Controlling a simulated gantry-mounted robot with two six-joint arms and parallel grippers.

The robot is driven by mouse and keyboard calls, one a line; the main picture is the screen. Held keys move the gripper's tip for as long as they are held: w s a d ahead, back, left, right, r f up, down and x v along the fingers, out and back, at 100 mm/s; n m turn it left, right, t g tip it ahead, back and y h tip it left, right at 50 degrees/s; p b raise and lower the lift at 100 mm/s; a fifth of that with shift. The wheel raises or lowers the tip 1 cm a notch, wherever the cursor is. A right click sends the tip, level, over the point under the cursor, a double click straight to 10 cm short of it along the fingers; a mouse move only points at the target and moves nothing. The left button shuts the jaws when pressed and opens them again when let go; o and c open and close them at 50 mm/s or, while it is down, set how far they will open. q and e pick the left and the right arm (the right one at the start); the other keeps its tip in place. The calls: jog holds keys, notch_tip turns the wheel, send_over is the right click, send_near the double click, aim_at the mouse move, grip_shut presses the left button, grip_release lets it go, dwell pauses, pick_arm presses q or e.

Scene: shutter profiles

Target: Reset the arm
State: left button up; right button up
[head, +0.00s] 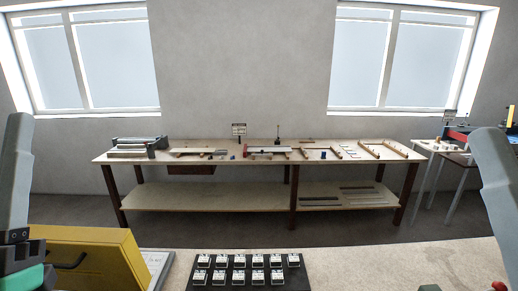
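Parts of my two arms show at the picture's sides. A grey link of my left arm (16,175) stands upright at the left edge, with a dark joint and a green part below it. A grey link of my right arm (497,175) slants down at the right edge. Neither gripper's fingers can be seen, so what they hold, if anything, is hidden.
A near bench (400,268) spans the bottom. On it are a yellow case (85,250) with a dark handle and a black tray (212,271) of several small white-topped blocks. A long wooden workbench (250,152) with profiles stands by the far wall. Floor lies between.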

pick_arm(q)
jog(key=s+d+m+h, duration=0.3)
jog(key=d+h, duration=0.4)
jog(key=h, duration=0.2)
notch_tip(320, 180, up, 22)
jog(key=g+p, duration=0.1)
jog(key=p, duration=2)
jog(key=shift+w+a+f+p, duration=0.25)
jog(key=shift+w+p, duration=0.05)
jog(key=shift+w, duration=0.15)
pick_arm(e)
notch_tip(320, 180, up, 22)
jog(key=shift+f, duration=0.25)
jog(key=shift+f, duration=0.1)
